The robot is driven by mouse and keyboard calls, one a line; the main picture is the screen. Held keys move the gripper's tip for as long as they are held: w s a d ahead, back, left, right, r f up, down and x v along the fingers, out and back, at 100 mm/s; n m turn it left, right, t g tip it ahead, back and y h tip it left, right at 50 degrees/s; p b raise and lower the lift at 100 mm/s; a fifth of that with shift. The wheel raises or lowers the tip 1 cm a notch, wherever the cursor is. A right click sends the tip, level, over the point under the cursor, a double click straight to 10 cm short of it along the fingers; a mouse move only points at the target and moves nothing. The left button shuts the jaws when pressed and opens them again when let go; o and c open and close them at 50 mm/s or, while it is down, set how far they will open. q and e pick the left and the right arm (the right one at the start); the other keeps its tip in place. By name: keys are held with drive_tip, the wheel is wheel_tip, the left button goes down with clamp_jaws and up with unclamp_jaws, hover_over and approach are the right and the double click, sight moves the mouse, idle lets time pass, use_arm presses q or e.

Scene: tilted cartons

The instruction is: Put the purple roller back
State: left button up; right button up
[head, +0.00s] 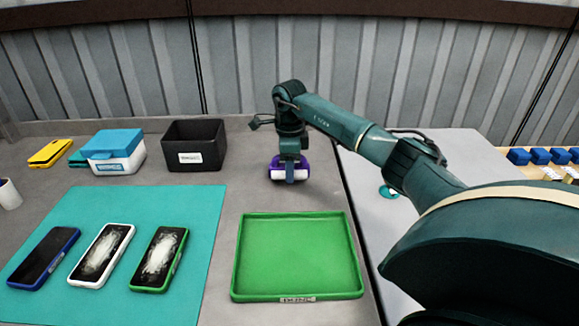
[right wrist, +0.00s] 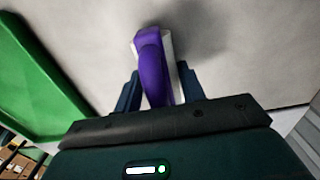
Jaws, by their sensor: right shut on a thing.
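The purple roller (head: 275,165) with a white cylinder is at my right gripper (head: 290,172), beyond the far edge of the green tray. The right gripper is shut on the roller; in the right wrist view the purple roller (right wrist: 152,65) sits between the two dark fingers (right wrist: 160,88). A shadow on the grey surface lies beside it in that view; I cannot tell whether it touches the table. The green tray (head: 298,215) is empty and has a small label on its near edge. My left gripper is not in view.
A black bin (head: 195,146) and a white box with a blue lid (head: 115,150) stand at the back left. A teal mat (head: 200,215) holds three phones, two with white smears. Yellow cases (head: 50,152) lie farther left. Blue-topped items (head: 540,156) stand at far right.

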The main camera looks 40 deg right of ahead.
drive_tip(key=shift+f, duration=0.1)
drive_tip(key=o, duration=1)
drive_tip(key=shift+c, duration=0.2)
wheel_tip(320, 180, up, 11)
drive_tip(key=shift+r, duration=0.65)
